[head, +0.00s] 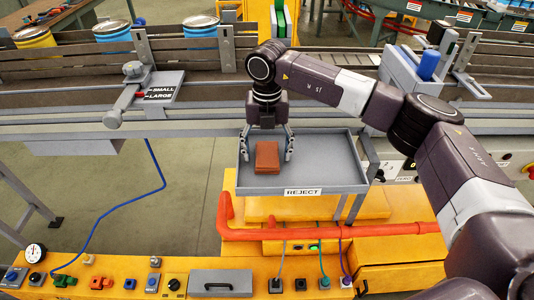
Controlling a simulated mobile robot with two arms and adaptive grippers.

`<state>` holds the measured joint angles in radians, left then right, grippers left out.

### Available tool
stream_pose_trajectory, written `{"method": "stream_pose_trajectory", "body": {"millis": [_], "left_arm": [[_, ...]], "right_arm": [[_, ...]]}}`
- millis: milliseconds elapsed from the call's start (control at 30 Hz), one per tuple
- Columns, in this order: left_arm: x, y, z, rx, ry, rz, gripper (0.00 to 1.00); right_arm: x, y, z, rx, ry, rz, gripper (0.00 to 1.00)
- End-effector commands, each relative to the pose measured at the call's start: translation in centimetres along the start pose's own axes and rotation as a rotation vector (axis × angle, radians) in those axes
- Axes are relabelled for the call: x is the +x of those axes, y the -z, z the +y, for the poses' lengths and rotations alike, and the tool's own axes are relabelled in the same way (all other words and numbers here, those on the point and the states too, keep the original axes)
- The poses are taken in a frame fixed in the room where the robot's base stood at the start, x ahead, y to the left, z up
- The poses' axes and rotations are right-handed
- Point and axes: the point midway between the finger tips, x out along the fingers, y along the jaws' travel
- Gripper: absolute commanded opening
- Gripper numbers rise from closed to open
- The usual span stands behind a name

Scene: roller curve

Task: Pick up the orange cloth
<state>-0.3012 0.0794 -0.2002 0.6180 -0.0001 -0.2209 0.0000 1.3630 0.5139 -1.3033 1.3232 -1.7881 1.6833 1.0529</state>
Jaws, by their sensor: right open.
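A rust-orange rectangular item (267,158) lies in the grey tray labelled REJECT (330,165), towards its left side. It looks like a folded stack and is the only match I see for the orange cloth, but its material is hard to tell. My right gripper (266,156) points down over it, open, with one finger on each side of it. I cannot tell whether the fingers touch it. My left gripper is not in view.
A conveyor (60,97) runs behind the tray, with blue and yellow cans on it at left. A lever with a SMALL/LARGE plate (163,90) stands left of the tray. An orange pipe (330,231) and yellow control panel (175,268) lie in front. The tray's right half is clear.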

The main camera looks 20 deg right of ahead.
Motion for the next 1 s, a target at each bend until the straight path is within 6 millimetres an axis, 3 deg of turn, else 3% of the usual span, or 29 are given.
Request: {"method": "stream_pose_trajectory", "body": {"millis": [167, 533, 833, 1000], "left_arm": [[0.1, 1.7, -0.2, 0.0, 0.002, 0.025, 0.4], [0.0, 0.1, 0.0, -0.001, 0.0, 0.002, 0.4], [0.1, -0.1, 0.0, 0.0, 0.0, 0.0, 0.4], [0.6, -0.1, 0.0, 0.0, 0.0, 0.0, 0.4]], "right_arm": [[0.0, 0.0, 0.0, 0.0, 0.0, 0.0, 0.65], [0.0, 0.0, 0.0, 0.0, -0.001, 0.0, 0.24], [-0.2, 0.0, 0.0, 0.0, -0.001, -0.001, 0.24], [-1.5, -0.1, 0.1, 0.0, -0.003, -0.002, 0.24]]}}
